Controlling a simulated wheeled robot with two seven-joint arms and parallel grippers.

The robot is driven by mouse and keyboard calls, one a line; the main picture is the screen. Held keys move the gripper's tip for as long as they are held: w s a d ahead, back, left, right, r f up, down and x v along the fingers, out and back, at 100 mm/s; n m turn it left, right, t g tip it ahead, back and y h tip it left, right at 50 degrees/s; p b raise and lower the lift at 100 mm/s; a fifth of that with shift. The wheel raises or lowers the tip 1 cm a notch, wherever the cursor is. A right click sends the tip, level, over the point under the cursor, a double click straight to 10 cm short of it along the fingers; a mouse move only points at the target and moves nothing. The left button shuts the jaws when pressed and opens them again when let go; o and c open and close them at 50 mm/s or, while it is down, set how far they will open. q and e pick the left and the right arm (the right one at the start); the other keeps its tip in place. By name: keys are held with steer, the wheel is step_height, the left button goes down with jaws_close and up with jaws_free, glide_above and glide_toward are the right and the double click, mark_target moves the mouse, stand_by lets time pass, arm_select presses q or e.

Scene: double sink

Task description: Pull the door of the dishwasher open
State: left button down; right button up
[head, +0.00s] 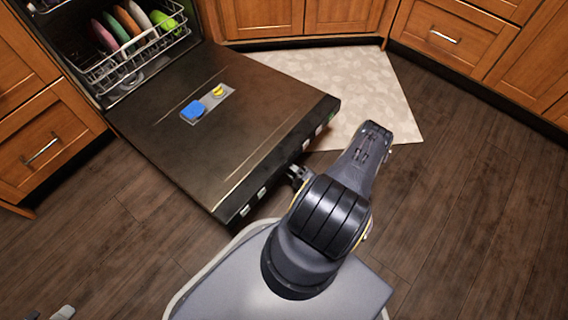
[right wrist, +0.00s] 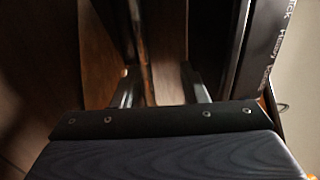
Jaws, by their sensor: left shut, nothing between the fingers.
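The dishwasher door (head: 270,95) is swung far down, its dark inner face turned up and the rack inside exposed. My right arm reaches up from the bottom of the head view, and its gripper (head: 298,175) is small and partly hidden beside the door's free edge. In the right wrist view the two fingers of this gripper (right wrist: 160,90) stand apart, with dark and brown surfaces beyond them. I cannot tell whether they touch the door. My left gripper (head: 48,314) is shut and empty, only its tips showing at the bottom left corner, away from the door.
The dish rack (head: 130,70) holds several colored plates and a green item. Wooden cabinets line the back and left. A pale mat (head: 385,95) lies behind; the floor at right is clear.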

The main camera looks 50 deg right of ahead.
steer(key=shift+s+d+f+b, duration=0.1)
steer(key=shift+s+f+b, duration=0.1)
steer(key=shift+s+f, duration=1.2)
steer(key=shift+s+d+f+b, duration=0.1)
steer(key=shift+s+f+b, duration=0.05)
steer(key=shift+s+f, duration=1.25)
steer(key=shift+w+f, duration=0.1)
steer(key=shift+f, duration=0.05)
